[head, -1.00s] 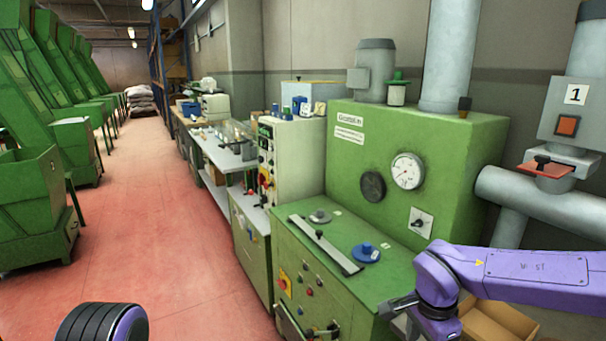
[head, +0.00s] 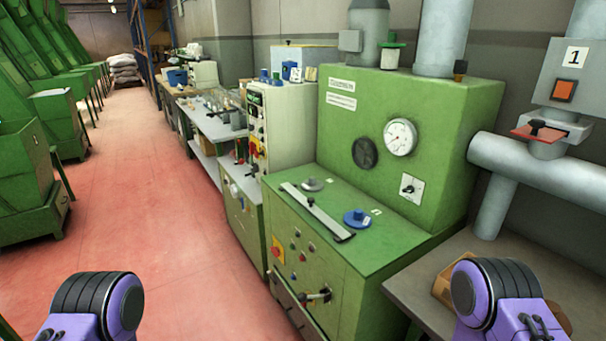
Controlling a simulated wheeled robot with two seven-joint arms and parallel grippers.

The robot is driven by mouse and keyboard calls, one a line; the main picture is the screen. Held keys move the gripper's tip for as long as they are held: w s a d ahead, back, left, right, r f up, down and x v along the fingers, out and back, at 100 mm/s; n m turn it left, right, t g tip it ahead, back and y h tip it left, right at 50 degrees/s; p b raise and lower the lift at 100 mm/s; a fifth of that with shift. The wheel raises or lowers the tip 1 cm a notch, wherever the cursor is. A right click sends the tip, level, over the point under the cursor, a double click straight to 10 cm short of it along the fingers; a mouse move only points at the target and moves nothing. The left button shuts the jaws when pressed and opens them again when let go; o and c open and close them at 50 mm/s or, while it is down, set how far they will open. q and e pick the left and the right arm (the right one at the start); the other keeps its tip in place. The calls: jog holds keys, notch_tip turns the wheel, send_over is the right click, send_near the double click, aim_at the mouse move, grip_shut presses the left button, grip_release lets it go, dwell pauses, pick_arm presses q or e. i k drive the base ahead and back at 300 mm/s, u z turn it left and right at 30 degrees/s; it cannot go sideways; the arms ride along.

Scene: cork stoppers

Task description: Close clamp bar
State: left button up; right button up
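A long flat metal bar (head: 316,212) with a small black knob lies across the top of the green machine (head: 365,262). It looks like the clamp bar, and I cannot tell if it is fastened at either end. A round grey cap (head: 312,184) sits behind it, and a blue knobbed disc (head: 357,218) sits to its right. Neither gripper is in view; only purple links of my arms show at the bottom left and bottom right.
The machine's back housing carries a pressure gauge (head: 400,137) and a switch (head: 411,188). A lever handle (head: 318,295) and buttons are on its front. A grey bench (head: 405,292) with a cardboard box (head: 442,286) stands right. The red floor (head: 150,220) at left is clear.

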aim_at(311, 203)
jog(key=u, duration=0.5)
jog(key=i, duration=0.6)
jog(key=u, duration=0.35)
